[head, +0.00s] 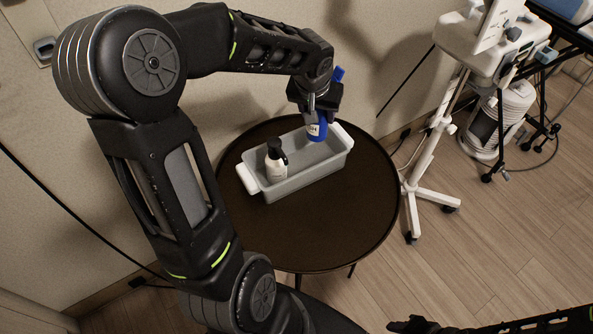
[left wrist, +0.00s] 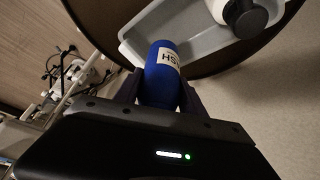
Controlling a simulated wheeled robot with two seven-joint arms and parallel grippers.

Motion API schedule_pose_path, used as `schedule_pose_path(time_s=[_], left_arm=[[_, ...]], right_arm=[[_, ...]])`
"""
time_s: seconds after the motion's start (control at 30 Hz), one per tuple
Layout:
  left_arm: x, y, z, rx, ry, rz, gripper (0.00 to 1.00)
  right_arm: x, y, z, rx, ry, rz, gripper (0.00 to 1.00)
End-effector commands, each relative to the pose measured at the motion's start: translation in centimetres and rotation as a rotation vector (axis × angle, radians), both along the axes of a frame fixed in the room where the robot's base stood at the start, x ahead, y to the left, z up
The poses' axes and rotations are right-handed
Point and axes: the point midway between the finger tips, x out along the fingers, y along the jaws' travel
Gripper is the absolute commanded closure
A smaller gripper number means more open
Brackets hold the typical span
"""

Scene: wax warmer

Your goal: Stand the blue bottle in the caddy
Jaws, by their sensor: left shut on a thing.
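The blue bottle (head: 317,130) has a white label and a blue top. My left gripper (head: 316,105) is shut on it and holds it roughly upright, slightly tilted, over the right part of the caddy. The bottle also shows between the fingers in the left wrist view (left wrist: 162,72). The caddy (head: 312,178) is a grey open tray with white end handles on the round table. I cannot tell whether the bottle's base touches the caddy floor. My right gripper (head: 412,325) is at the bottom edge of the head view, and its fingers are unclear.
A white bottle with a black pump (head: 276,165) stands in the left part of the caddy. The dark round table (head: 330,228) is otherwise clear. A white wheeled stand (head: 430,160) is right of the table, and a wall is behind it.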

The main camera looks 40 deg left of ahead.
Motion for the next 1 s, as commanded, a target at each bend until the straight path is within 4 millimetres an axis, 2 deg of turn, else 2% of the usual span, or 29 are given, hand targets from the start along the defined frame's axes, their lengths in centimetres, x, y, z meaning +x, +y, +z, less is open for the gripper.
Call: schedule_pose_path(time_s=[0.27,0.63,1.0], left_arm=[[0.1,-0.1,-0.3,0.001,0.000,-0.003,1.00],[0.0,-0.1,-5.9,0.000,0.001,-0.004,1.00],[0.1,-0.1,-6.4,0.001,0.000,-0.003,1.00]], right_arm=[[0.0,0.0,0.0,0.000,0.000,0.000,0.64],[0.0,0.0,-0.9,0.000,0.000,0.000,0.64],[0.0,0.0,-1.0,0.000,0.000,0.001,0.64]])
